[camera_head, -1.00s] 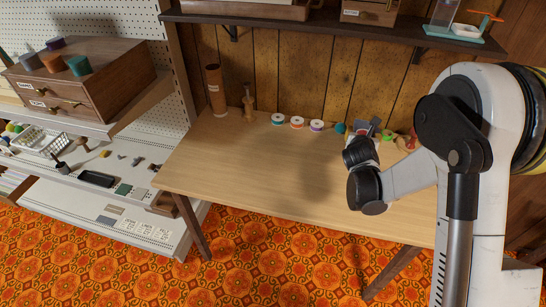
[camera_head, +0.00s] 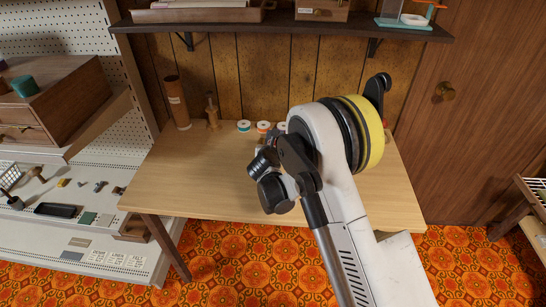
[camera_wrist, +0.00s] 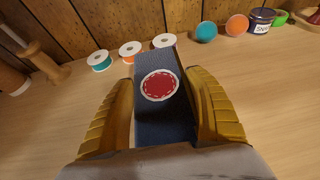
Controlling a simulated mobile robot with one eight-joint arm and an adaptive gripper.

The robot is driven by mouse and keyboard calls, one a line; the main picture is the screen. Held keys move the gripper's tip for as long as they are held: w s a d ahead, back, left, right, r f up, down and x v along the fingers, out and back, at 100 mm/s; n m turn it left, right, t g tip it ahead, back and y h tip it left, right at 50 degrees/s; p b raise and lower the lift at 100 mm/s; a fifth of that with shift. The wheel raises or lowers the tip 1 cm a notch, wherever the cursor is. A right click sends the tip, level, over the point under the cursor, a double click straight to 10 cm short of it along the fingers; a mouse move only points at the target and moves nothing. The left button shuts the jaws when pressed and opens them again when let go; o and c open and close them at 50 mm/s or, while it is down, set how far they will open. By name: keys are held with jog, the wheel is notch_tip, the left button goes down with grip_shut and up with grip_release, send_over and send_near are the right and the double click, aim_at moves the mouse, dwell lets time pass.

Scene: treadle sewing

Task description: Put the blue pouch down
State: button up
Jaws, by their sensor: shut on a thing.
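The blue pouch (camera_wrist: 150,124) is dark blue cloth with a round red, white-edged patch. In the wrist view it sits between the two ribbed yellow fingers of my gripper (camera_wrist: 160,77), which is shut on it. The pouch is above the bare wooden table (camera_wrist: 250,75); whether it touches the top cannot be told. In the head view my own arm hides most of the gripper and pouch over the table (camera_head: 190,190).
Thread spools, one teal (camera_wrist: 99,61) and one orange (camera_wrist: 132,50), stand at the table's back with another beyond the pouch. The table's left part is clear.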

jog(key=shift+a+f, duration=0.2)
notch_tip(320, 180, down, 4)
jog(key=shift+b, duration=1.15)
jog(key=shift+r, duration=0.15)
jog(key=o, duration=1.2)
jog(key=p+v, duration=0.3)
jog(key=v, duration=0.7)
jog(key=shift+s+r+p, duration=0.25)
jog(key=shift+s+p, duration=0.05)
jog(key=shift+p, duration=0.1)
jog(key=shift+s+r, duration=0.25)
jog(key=shift+s, duration=0.35)
